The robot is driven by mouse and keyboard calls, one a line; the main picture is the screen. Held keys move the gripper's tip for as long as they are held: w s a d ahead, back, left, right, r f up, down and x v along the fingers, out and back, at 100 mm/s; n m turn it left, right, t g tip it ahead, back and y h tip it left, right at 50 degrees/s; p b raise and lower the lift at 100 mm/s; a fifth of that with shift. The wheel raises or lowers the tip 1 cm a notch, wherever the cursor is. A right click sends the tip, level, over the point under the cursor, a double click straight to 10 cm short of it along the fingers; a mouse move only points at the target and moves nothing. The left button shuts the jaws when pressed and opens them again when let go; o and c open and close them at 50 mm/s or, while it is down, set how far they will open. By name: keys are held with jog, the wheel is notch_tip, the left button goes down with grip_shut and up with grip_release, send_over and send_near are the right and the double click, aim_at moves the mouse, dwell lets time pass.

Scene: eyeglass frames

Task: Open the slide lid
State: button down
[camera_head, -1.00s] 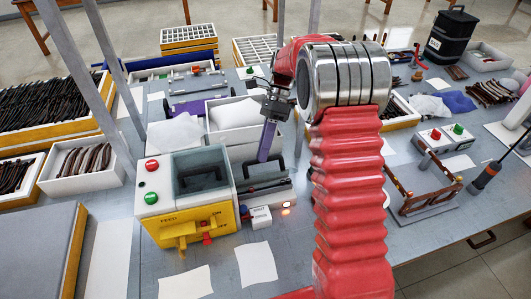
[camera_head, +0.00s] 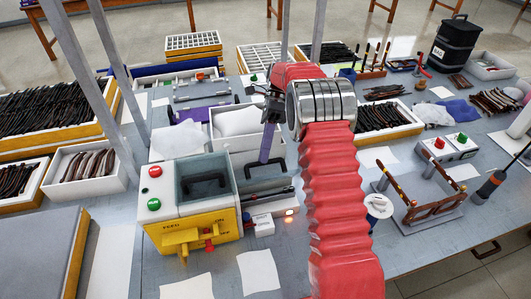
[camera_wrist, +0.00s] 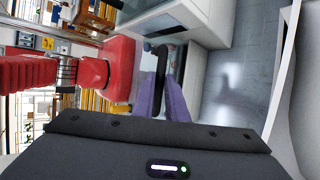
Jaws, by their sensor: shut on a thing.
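A white and yellow machine (camera_head: 188,222) stands on the table left of my arm. Its grey well (camera_head: 204,172) is open at the top, with a dark handle-shaped thing inside. Just right of the well is a grey slide plate, apparently the lid (camera_head: 262,172), with a black handle (camera_head: 250,166). My gripper (camera_head: 266,148) points down with purple fingers at this handle. In the wrist view the purple fingers (camera_wrist: 165,103) are close together against the black handle (camera_wrist: 162,70). The fingers partly hide the grip.
A white bin with white cloth (camera_head: 236,120) stands behind my gripper. A purple fixture (camera_head: 200,108) lies behind the machine. A small white box (camera_head: 263,225) and paper sheets lie in front. A rack (camera_head: 420,205) stands right of my arm.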

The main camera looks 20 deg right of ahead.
jog(key=shift+d+f, duration=0.1)
jog(key=shift+d, duration=0.15)
